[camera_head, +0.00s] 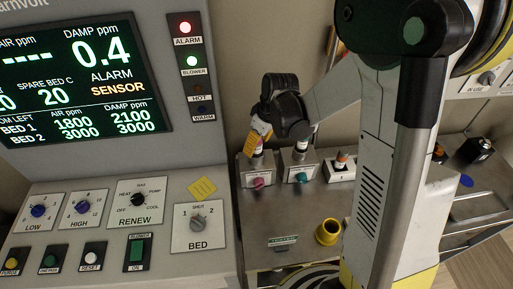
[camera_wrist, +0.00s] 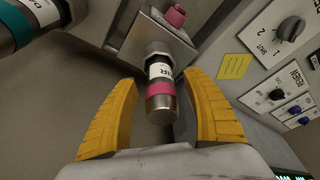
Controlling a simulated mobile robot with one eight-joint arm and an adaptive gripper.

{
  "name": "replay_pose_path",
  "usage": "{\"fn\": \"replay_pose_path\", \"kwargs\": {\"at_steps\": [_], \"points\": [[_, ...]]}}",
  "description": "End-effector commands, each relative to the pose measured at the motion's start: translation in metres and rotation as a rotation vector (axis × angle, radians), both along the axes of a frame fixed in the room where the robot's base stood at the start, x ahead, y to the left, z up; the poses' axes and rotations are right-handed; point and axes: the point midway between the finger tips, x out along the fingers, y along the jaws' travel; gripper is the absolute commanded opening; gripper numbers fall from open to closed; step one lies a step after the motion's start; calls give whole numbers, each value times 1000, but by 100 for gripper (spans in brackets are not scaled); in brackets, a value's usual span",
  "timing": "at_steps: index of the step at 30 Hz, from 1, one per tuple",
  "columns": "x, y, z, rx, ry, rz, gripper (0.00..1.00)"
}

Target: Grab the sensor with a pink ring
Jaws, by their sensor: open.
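The sensor with a pink ring (camera_wrist: 160,101) shows in the wrist view as a metal cylinder with a white label and a pink band, seated in a bracket fitting. My gripper (camera_wrist: 161,80) is open, with one yellow finger on each side of it. Gaps show on both sides, so it does not look gripped. In the head view my gripper (camera_head: 260,133) is over the left sensor (camera_head: 258,149), whose upper part and ring are hidden. A sensor with a teal ring (camera_wrist: 28,24) is at the upper left of the wrist view.
A pink knob (camera_head: 258,182) and a teal knob (camera_head: 301,178) sit on the brackets. A third sensor (camera_head: 341,162) stands in a white block to the right. The control panel (camera_head: 108,222) is at left.

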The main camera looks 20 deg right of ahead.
Motion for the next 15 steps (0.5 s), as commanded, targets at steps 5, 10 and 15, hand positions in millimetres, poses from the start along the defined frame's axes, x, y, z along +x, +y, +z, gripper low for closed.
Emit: {"fn": "replay_pose_path", "kwargs": {"at_steps": [5, 10, 15], "points": [[1, 1, -4, 0, 0, 0, 57], [1, 0, -3, 0, 0, 0, 34], [1, 0, -3, 0, 0, 0, 0]]}}
